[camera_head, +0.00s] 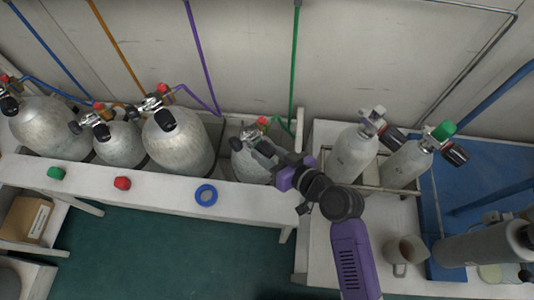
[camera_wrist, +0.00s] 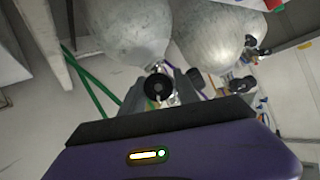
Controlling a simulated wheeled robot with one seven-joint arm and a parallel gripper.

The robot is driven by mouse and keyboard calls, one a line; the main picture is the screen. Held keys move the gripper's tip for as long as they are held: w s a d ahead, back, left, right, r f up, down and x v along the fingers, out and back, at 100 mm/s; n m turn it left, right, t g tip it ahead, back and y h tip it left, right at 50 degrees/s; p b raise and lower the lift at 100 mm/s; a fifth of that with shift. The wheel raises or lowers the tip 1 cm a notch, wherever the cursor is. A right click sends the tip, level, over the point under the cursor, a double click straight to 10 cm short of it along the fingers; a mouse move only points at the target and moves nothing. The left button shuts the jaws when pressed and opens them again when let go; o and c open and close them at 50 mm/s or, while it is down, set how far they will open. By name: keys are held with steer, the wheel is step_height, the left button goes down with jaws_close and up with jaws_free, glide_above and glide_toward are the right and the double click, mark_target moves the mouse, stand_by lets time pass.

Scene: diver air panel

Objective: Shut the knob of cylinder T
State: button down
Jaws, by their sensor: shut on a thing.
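My gripper (camera_head: 264,152) is at the valve of a short grey cylinder (camera_head: 244,166) in the rack, the one with the green hose. In the wrist view a round black knob (camera_wrist: 158,87) sits between the fingers of my gripper (camera_wrist: 161,92), and the gripper is shut on it. The valve (camera_head: 250,134) with red caps shows just beyond the fingers in the head view. The knob's turn position cannot be told. No letter T is readable on any cylinder.
Several larger grey cylinders (camera_head: 180,140) with black knobs stand to the left in the white rack. Two cylinders (camera_head: 352,150) stand close on the right. A blue ring (camera_head: 206,195), red knob (camera_head: 122,183) and green knob (camera_head: 56,173) lie on the rack's front ledge. A jug (camera_head: 405,250) is at lower right.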

steer(key=m+y+b, duration=0.1)
steer(key=m, duration=0.1)
steer(key=m+g+y+b, duration=0.1)
steer(key=m, duration=0.1)
steer(key=shift+f+g+y, duration=0.15)
steer(key=shift+g+y, duration=0.15)
steer(key=m+y+b, duration=0.1)
steer(key=m, duration=0.1)
steer(key=shift+m+g, duration=0.3)
steer(key=shift+m, duration=0.1)
steer(key=shift+m+y+b, duration=0.45)
steer(key=shift+m+y, duration=0.45)
steer(key=shift+m, duration=0.3)
steer(key=c, duration=0.9)
jaws_free()
steer(key=v, duration=0.7)
steer(key=shift+d, duration=0.35)
steer(key=shift+s, duration=0.15)
